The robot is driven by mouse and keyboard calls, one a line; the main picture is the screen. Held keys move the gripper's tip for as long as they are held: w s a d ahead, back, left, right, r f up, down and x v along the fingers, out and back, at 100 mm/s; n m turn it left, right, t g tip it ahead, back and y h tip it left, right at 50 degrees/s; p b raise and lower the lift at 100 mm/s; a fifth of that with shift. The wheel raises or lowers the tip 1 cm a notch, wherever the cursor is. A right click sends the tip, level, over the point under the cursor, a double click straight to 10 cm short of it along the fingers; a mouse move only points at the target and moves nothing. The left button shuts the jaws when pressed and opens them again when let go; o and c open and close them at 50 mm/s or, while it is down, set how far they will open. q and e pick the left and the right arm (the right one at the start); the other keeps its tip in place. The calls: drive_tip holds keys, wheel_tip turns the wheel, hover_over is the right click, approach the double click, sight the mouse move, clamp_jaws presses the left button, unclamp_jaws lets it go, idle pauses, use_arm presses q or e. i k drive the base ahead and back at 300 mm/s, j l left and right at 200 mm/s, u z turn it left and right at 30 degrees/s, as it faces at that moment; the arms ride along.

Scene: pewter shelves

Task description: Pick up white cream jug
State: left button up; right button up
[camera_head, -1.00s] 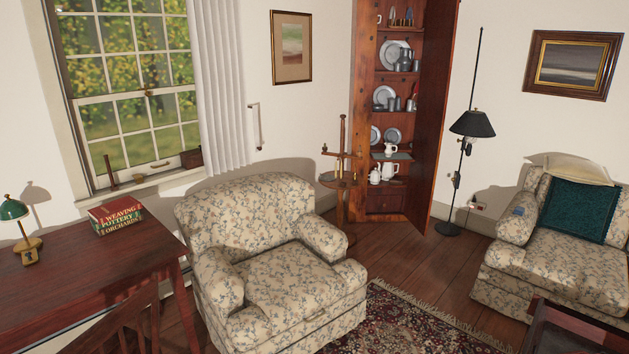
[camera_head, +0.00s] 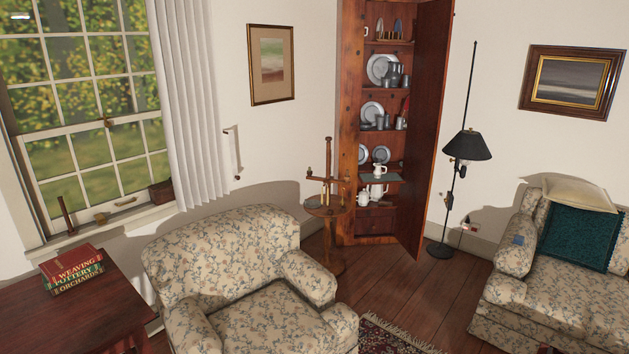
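The wooden corner cupboard (camera_head: 350,120) stands open at the back, with pewter plates and vessels on its shelves. A small white jug (camera_head: 379,171) stands on a grey-green mat on a lower shelf; it looks like the cream jug. Just below it are a taller white pot (camera_head: 377,191) and a smaller white vessel (camera_head: 364,196). They are small and far off, so fine details cannot be told. Neither of my grippers is in view.
A floral armchair (camera_head: 225,265) fills the near middle, with a small round wooden stand (camera_head: 327,212) behind it. A desk with books (camera_head: 72,270) is at left. Wooden floor (camera_head: 395,292) is open between armchair and sofa.

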sight(377, 172)
drive_tip(key=i+l, duration=0.25)
drive_tip(key=i, duration=0.15)
drive_tip(key=i+l+z, duration=0.15)
drive_tip(key=i, duration=0.3)
drive_tip(key=i+l, duration=0.25)
drive_tip(key=i, duration=0.2)
drive_tip(key=i+l+z, duration=0.1)
drive_tip(key=i, duration=0.3)
drive_tip(key=i+l+z, duration=0.1)
drive_tip(key=i+l, duration=0.2)
drive_tip(key=i, duration=0.15)
drive_tip(key=i+l, duration=0.25)
drive_tip(key=i, duration=0.2)
drive_tip(key=i+l+z, duration=0.15)
drive_tip(key=i, duration=0.35)
drive_tip(key=i+l, duration=0.3)
drive_tip(key=i, duration=0.15)
drive_tip(key=i+l+z, duration=0.15)
drive_tip(key=i, duration=0.35)
drive_tip(key=i+l, duration=0.2)
drive_tip(key=i, duration=0.25)
drive_tip(key=z, duration=0.05)
